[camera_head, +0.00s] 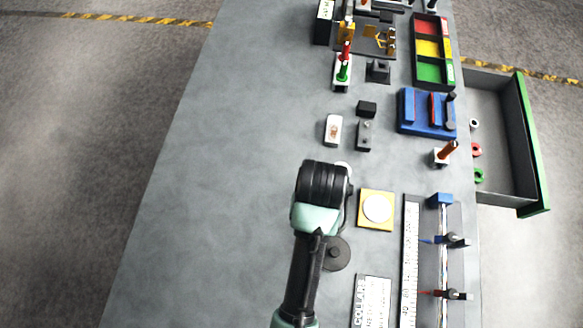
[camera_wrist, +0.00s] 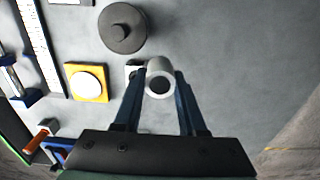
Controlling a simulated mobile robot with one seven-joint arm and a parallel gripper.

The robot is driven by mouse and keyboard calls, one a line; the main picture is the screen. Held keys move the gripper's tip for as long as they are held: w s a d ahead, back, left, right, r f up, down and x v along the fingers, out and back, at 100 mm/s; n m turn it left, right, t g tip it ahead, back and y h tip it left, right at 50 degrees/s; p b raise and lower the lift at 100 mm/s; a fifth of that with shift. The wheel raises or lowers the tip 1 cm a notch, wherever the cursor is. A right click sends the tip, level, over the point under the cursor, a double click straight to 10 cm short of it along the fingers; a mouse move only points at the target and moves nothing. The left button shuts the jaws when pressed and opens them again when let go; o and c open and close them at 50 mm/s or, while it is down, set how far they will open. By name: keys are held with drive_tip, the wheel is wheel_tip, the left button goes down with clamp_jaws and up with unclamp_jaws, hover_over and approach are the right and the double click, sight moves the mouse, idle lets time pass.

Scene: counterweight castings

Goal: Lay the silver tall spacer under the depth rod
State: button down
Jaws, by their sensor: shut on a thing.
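A silver tube, the tall spacer (camera_wrist: 159,85), is between the two fingers of my gripper (camera_wrist: 161,90) in the wrist view. The gripper is shut on it, and its round open end shows. In the head view my wrist hides the fingers and the spacer, left of a yellow block with a white disc (camera_head: 376,208). That block also shows in the wrist view (camera_wrist: 87,82). I cannot tell for certain which fixture has the depth rod.
A dark round weight with a knob (camera_head: 336,254) lies close to my arm. A ruler (camera_head: 409,262) and a rail with clamps (camera_head: 443,262) lie to the right. A blue fixture (camera_head: 427,112) and an open drawer (camera_head: 505,140) are further back. The left side of the table is clear.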

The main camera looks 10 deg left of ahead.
drive_tip(key=shift+f+p, duration=0.6)
drive_tip(key=shift+f, duration=4.3)
drive_tip(key=shift+f, duration=0.15)
drive_tip(key=c, duration=0.8)
unclamp_jaws()
drive_tip(key=shift+o, duration=0.2)
